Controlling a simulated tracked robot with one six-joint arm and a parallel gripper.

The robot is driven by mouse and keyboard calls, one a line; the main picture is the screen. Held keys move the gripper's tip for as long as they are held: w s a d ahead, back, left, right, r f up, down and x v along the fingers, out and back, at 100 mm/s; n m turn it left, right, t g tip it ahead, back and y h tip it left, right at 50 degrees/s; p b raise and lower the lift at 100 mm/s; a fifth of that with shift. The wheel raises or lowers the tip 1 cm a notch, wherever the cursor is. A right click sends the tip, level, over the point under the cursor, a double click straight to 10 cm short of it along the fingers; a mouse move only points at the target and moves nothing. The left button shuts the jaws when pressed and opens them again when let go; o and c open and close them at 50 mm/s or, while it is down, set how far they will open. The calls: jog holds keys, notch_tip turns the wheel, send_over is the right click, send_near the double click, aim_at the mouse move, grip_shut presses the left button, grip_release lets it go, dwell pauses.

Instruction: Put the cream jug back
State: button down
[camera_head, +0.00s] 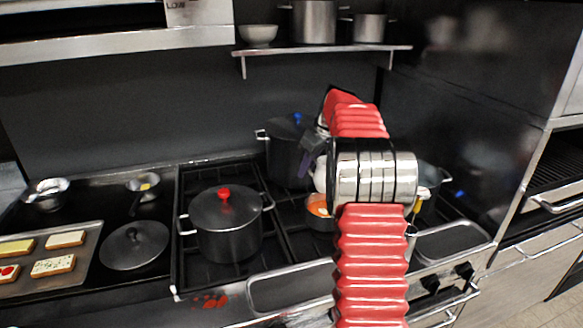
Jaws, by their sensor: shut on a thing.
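My red and silver arm reaches up and forward over the stove. My gripper (313,160), dark and small in this view, is partly hidden behind the arm and points down. It is shut on a white rounded thing, which looks like the cream jug (320,175). Only the left part of the jug shows, and the arm's silver joint hides the rest. The jug is just above or behind a small pan of orange food (318,206). I cannot tell whether it touches anything below.
A lidded dark pot (228,222) with a red knob stands on the stove, and a taller dark pot (290,155) stands behind it. A wall shelf (325,49) holds a bowl and metal pots. A tray of toasts (88,250) and a loose lid (134,245) lie at left.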

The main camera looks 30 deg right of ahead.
jog(key=shift+n+y, duration=0.3)
jog(key=shift+n, duration=0.4)
jog(key=s, duration=0.7)
jog(key=s+a, duration=0.1)
jog(key=s, duration=0.7)
jog(key=s+a, duration=0.1)
jog(key=s, duration=0.7)
jog(key=shift+s+a, duration=0.1)
jog(key=shift+s, duration=0.15)
jog(key=shift+s+a+f, duration=0.1)
jog(key=shift+s+a, duration=0.05)
jog(key=shift+s, duration=0.25)
